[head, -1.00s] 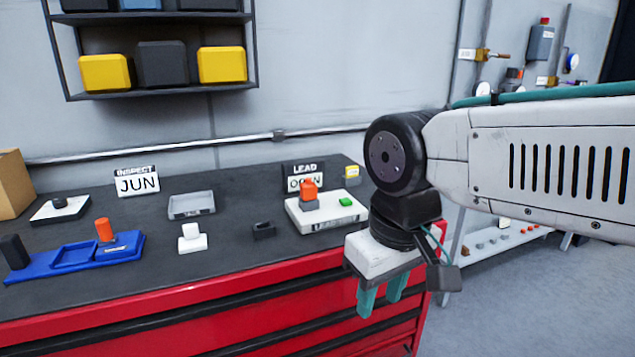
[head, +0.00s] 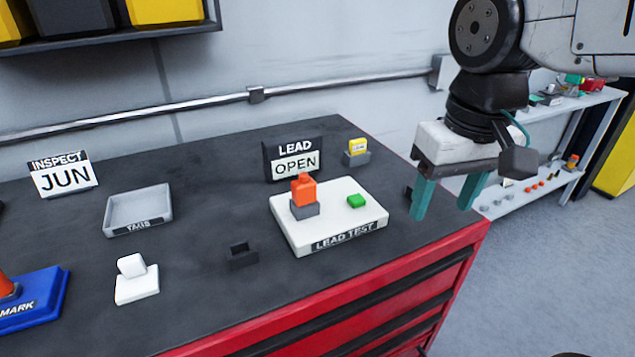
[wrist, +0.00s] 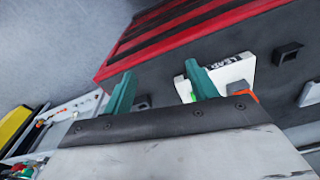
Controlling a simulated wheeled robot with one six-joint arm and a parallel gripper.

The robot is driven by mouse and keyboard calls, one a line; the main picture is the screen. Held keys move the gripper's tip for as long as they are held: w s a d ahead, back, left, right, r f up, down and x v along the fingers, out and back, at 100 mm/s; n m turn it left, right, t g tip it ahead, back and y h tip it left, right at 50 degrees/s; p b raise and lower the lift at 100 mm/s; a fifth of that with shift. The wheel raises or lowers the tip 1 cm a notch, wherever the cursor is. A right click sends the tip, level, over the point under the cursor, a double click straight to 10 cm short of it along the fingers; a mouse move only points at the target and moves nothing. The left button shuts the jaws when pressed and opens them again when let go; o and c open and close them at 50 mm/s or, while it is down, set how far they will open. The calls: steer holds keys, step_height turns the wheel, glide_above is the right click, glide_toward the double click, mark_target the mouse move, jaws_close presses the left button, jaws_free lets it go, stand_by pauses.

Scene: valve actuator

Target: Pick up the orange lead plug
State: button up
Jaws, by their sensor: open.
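The orange lead plug (head: 303,190) stands upright in a dark grey socket (head: 304,210) on the white LEAD TEST block (head: 360,222). A green button (head: 356,201) sits on the same block, to the right of the plug. My gripper (head: 443,198) is open and empty, to the right of the block near the bench's right edge, with its teal fingers pointing down. In the wrist view the fingers (wrist: 163,92) are apart. There a bit of orange (wrist: 243,92) shows behind the right finger, most of it hidden by my gripper.
A LEAD OPEN sign (head: 293,160) and a yellow block in a grey holder (head: 357,150) stand behind the test block. A small black holder (head: 241,256), a white stand (head: 136,282) and a TAGS tray (head: 138,210) are to its left. Bare bench lies between them.

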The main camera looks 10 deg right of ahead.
steer(key=w+a+r+n, duration=0.1)
steer(key=w+a+r, duration=0.2)
steer(key=w+a, duration=0.4)
steer(key=r+n+g, duration=0.1)
glide_above(303, 174)
steer(key=shift+s+a+r, duration=0.1)
steer(key=shift+s+a, duration=0.05)
steer(key=shift+s, duration=0.15)
steer(key=shift+w+a+f, duration=0.1)
steer(key=shift+a+f, duration=0.1)
steer(key=shift+a, duration=0.05)
steer(key=shift+f, duration=0.4)
steer(key=f, duration=0.6)
steer(key=shift+w+d+f, duration=0.25)
steer(key=shift+d, duration=0.15)
jaws_close()
